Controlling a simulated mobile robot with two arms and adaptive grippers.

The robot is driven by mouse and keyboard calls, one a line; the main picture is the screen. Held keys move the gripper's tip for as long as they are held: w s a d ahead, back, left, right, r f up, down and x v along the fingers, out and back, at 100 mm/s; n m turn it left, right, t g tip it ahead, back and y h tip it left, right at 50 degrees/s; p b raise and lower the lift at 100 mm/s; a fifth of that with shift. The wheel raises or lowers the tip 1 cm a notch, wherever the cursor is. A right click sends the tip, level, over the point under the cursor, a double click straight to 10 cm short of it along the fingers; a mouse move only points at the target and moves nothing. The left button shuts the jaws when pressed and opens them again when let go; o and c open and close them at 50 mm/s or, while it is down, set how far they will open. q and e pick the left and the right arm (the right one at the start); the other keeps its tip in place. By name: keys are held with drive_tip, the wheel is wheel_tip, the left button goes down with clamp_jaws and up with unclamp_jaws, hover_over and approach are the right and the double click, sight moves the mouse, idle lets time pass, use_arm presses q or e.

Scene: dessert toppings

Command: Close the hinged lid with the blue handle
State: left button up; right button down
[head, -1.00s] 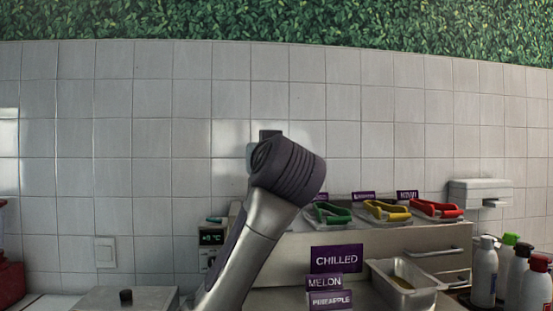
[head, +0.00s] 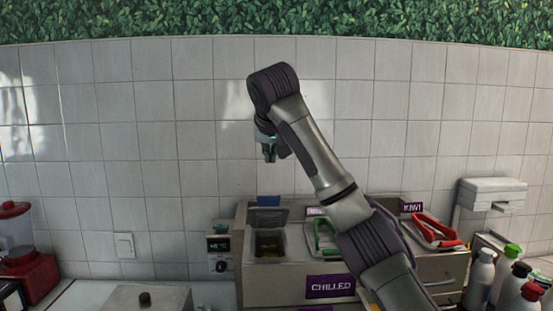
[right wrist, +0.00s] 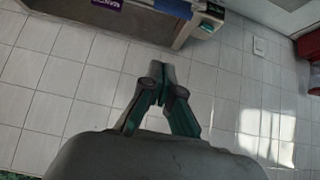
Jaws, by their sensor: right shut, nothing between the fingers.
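The lid (head: 268,218) with the blue handle (head: 270,201) stands raised at the left end of the chilled unit (head: 285,284). Its compartment (head: 265,243) is open in front of it, with dark contents inside. My right gripper (head: 269,155) is shut and empty, pointing down, above the lid and apart from it. In the right wrist view my right gripper (right wrist: 163,88) has its fingertips together, with only tiled wall behind them. My left gripper is not in view.
My right arm hides the middle of the unit. Green tongs (head: 322,238) and red tongs (head: 437,232) lie on other lids. A control box (head: 220,248) stands at the unit's left. Several bottles (head: 480,278) stand at right, a red blender (head: 22,255) at far left.

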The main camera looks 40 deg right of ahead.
drive_tip(key=p, duration=0.4)
hover_over(269, 197)
drive_tip(key=w+d, duration=0.1)
drive_tip(key=w, duration=0.1)
wheel_tip(269, 197, down, 6)
drive_tip(key=f, duration=0.1)
drive_tip(key=s+f+p, duration=0.1)
drive_tip(key=shift+s+a+f, duration=0.25)
drive_tip(key=shift+a+f, duration=0.05)
drive_tip(key=shift+f, duration=0.1)
drive_tip(key=shift+s+a+f+p, duration=0.25)
drive_tip(key=shift+s+f+p, duration=0.05)
drive_tip(key=shift+f, duration=0.2)
drive_tip(key=shift+w+d, duration=0.1)
